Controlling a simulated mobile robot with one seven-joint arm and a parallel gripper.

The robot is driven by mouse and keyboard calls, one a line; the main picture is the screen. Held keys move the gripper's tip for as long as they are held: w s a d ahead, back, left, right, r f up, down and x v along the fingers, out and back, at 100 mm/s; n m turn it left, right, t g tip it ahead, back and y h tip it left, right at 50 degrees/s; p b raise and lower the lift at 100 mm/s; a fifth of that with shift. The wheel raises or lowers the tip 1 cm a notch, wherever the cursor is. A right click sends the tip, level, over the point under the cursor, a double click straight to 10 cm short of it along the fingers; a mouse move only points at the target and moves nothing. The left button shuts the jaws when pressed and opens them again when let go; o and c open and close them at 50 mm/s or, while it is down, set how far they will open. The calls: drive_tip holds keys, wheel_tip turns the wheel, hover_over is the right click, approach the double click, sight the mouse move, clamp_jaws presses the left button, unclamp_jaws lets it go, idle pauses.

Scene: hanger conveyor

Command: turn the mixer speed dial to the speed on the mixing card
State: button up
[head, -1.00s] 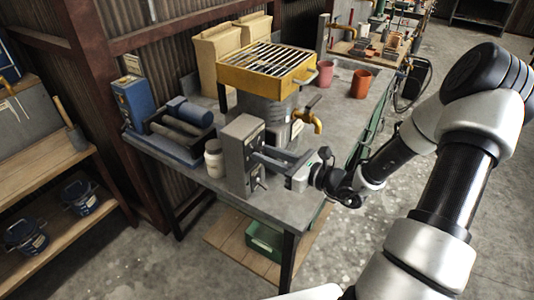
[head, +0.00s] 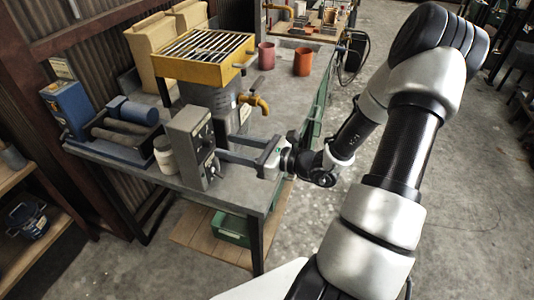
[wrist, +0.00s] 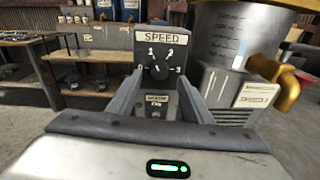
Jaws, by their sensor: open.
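The grey control box (head: 190,147) stands at the bench's front edge. In the wrist view its face carries a SPEED label (wrist: 162,38) and a dark round dial (wrist: 159,69) with marks 0 to 3 around it. The dial's pointer is too small to read surely. My gripper (head: 220,148) is open and empty in front of the box face. In the wrist view its fingers (wrist: 159,77) lie left and right of the dial, with no clear contact. A white card (wrist: 256,95) with unreadable print is on the mixer's side; I cannot tell if it is the mixing card.
The mixer (head: 215,95) with its yellow grated top (head: 204,52) and brass tap (head: 256,102) stands behind the box. A white jar (head: 165,155) is left of the box. Two reddish cups (head: 302,62) stand farther back. A lower switch plate (wrist: 157,100) sits below the dial.

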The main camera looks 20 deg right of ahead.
drive_tip(key=v, duration=1.2)
drive_tip(key=shift+s+d, duration=0.25)
drive_tip(key=shift+s, duration=0.05)
